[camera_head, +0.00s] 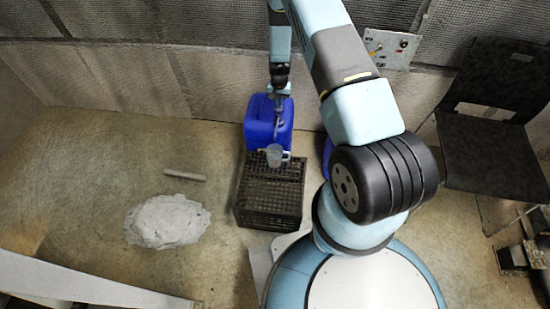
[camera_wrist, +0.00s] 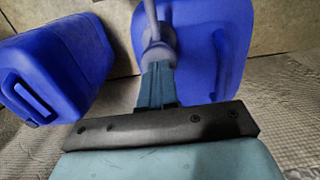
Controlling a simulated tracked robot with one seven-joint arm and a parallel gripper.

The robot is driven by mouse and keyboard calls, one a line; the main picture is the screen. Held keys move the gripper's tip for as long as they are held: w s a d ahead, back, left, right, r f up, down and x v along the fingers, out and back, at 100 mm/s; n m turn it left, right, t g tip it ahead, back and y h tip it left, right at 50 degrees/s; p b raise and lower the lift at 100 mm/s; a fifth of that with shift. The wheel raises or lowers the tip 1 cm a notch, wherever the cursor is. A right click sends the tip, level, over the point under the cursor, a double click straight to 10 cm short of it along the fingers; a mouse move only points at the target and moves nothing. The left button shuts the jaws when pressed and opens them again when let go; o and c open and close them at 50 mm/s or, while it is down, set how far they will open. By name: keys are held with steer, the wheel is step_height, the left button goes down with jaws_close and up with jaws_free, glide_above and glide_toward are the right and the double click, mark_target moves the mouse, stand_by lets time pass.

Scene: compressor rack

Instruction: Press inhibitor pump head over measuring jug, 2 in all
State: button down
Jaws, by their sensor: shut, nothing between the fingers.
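A blue container (camera_head: 262,122) with a grey pump on top stands against the wall, behind the crate. The pump head (camera_wrist: 158,52) shows in the wrist view, just past my fingertips, over the blue container (camera_wrist: 208,50). A clear measuring jug (camera_head: 274,152) stands on the crate in front of the container, by the pump's spout. My gripper (camera_head: 281,90) points down over the pump from above. In the wrist view its fingers (camera_wrist: 157,78) are shut with nothing between them. I cannot tell whether the fingertips touch the pump head.
A dark slatted crate (camera_head: 270,205) bears the jug. A second blue container (camera_wrist: 62,62) stands beside the first, mostly hidden by my arm in the head view. A grey mound (camera_head: 167,221) and a short bar (camera_head: 185,174) lie on open floor left. A black chair (camera_head: 490,150) stands right.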

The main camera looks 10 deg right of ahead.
steer(key=shift+r, duration=1.8)
steer(key=shift+f, duration=0.75)
steer(key=shift+f, duration=1.75)
steer(key=shift+r, duration=2.5)
